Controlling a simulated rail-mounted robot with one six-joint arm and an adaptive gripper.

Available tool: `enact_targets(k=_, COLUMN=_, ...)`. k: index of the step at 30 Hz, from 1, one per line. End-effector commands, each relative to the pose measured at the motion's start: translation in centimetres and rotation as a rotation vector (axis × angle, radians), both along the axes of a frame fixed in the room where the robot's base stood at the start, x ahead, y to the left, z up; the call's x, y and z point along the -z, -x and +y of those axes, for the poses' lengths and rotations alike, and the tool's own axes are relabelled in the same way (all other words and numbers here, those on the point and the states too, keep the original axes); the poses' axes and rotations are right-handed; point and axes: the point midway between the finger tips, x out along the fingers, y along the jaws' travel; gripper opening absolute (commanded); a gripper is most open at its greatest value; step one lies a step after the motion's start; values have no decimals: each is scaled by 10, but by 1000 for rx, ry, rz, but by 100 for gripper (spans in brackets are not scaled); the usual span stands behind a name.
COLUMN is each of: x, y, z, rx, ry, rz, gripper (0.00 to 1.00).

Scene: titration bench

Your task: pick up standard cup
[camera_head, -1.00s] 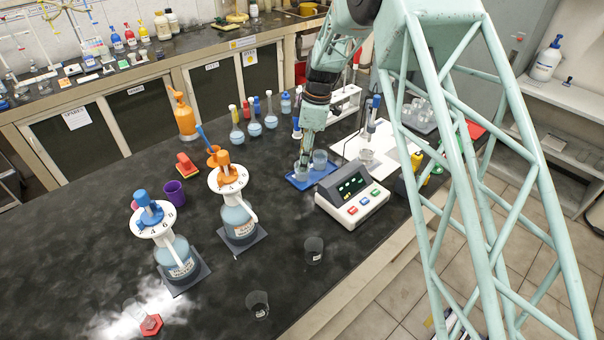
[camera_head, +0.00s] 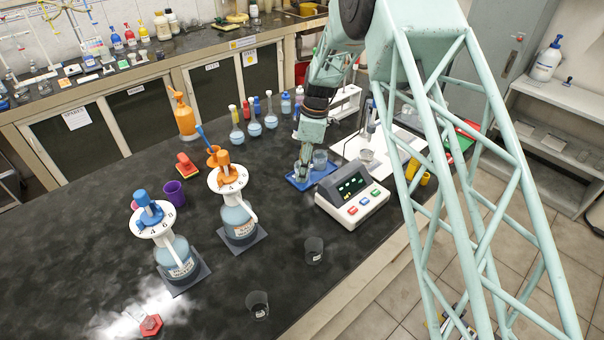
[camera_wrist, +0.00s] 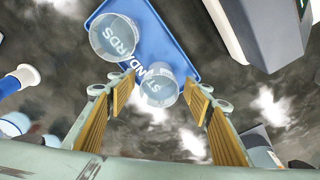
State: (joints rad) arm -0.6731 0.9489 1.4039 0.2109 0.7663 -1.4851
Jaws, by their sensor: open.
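Two clear cups stand on a small blue tray (camera_head: 330,173) on the black bench, left of the balance-like device. In the wrist view the blue tray (camera_wrist: 178,45) has white lettering that partly reads "NDARDS". One cup (camera_wrist: 112,38) is at upper left. The other cup (camera_wrist: 159,86) is nearer, between the fingertips of my open gripper (camera_wrist: 158,92), with gaps at both sides. In the head view my gripper (camera_head: 303,172) is low over the tray's left part. It hides the nearer cup there, while the other cup (camera_head: 320,159) shows just right of it.
A grey device with a display and coloured buttons (camera_head: 353,196) stands close right of the tray. Two dispenser bottles (camera_head: 238,218) (camera_head: 177,258) stand to the left. Flasks (camera_head: 270,120) stand behind. Empty beakers (camera_head: 314,251) (camera_head: 258,305) stand in front. The bench between is clear.

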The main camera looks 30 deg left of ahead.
Motion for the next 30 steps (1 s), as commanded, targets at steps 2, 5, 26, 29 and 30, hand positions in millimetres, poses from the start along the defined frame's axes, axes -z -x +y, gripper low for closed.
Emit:
enact_targets(k=2, x=7, y=0, z=1, rx=0, ry=0, rz=0, gripper=47)
enact_targets(k=5, x=12, y=0, z=2, rx=0, ry=-1, rz=-2, gripper=47)
enact_targets(k=26, x=14, y=0, z=3, rx=0, ry=-1, rz=-2, gripper=39)
enact_targets(k=29, x=14, y=1, z=2, rx=0, ry=-1, rz=-2, gripper=30)
enact_targets(k=30, x=14, y=1, z=2, rx=0, ry=-1, rz=-2, gripper=27)
